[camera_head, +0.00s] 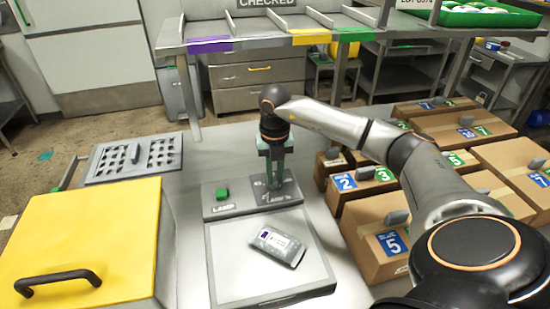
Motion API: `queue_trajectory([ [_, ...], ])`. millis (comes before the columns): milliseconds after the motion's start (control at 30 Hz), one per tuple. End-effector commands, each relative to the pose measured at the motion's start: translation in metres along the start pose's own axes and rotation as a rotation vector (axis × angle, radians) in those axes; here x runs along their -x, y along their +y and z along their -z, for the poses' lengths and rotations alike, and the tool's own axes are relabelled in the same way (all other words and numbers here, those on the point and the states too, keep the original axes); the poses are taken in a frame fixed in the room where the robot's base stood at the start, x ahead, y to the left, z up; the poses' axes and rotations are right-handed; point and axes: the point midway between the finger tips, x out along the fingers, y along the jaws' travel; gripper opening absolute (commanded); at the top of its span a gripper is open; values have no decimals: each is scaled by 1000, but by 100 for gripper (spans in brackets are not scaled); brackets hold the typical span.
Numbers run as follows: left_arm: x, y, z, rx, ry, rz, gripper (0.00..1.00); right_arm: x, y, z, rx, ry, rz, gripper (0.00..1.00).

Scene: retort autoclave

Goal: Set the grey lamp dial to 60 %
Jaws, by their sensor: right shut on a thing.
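The lamp box (243,207) stands at the back edge of a pale light panel (222,255). It carries a green button (222,194) above a LAMP label, and a second label at its right. My right gripper (273,184) points straight down onto the right part of the box. It is shut on the grey lamp dial, which its fingers mostly hide. I cannot read the dial's setting. My left gripper is not in view.
A silver pouch (277,246) lies on the light panel. A yellow-lidded box (85,240) stands at the left, with a perforated tray (135,158) behind it. Several numbered cardboard boxes (375,225) fill the right side. A shelf with coloured labels (262,42) spans the back.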

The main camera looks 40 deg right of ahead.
Motion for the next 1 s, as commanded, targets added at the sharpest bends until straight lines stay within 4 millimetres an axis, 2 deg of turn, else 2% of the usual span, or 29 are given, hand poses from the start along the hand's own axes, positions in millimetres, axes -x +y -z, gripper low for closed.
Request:
queue_trajectory([
  [467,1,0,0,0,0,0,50,2,0,-2,-16,-6,-2,0],
  [500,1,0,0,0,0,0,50,2,0,-2,-16,-6,-2,20],
  [733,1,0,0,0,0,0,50,1,0,-1,-15,-3,-1,46],
  [1000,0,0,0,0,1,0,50,1,0,0,-14,-2,-1,48],
])
